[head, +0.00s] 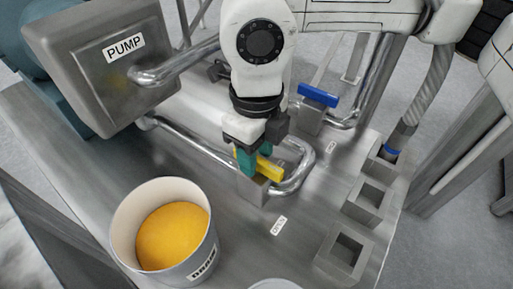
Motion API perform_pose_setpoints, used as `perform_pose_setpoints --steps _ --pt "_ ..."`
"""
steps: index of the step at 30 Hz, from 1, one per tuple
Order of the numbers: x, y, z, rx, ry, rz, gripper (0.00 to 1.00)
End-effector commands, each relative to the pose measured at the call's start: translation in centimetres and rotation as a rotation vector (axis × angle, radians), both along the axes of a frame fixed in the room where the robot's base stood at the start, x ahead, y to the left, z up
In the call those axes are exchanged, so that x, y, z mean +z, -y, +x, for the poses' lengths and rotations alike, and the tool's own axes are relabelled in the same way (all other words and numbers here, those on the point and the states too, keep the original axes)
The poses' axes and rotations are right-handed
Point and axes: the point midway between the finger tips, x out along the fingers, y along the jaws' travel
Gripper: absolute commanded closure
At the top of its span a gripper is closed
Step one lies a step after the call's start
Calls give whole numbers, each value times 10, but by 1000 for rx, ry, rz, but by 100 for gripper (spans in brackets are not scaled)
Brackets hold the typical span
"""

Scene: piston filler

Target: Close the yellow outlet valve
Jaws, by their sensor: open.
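The yellow outlet valve handle (270,170) sits on a grey metal block (254,190) on the bench, in the middle of the head view. It points to the lower right. My gripper (254,163) is directly over the valve, pointing down, with its green fingers open at the handle. The fingers hide the handle's upper left end. I cannot tell whether either finger touches it. A small label reading OPEN (279,225) lies on the bench in front of the valve.
A white drain bucket (120,232) with orange-yellow contents stands at the front left. A pump (105,70) is at the upper left. Curved metal pipes (300,165) run behind the valve. A blue valve (318,95) is behind right. Square metal holders (344,255) line the right edge.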

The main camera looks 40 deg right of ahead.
Motion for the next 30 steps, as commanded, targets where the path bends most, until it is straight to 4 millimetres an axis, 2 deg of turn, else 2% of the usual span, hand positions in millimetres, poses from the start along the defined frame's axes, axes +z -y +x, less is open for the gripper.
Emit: perform_pose_setpoints --steps 2,14,23,30 --pt "0 0 0 0 0 0 60" --pt "0 0 0 0 0 0 99" --pt "0 0 0 5 0 0 100" --pt "-3 0 0 73 2 -3 100"
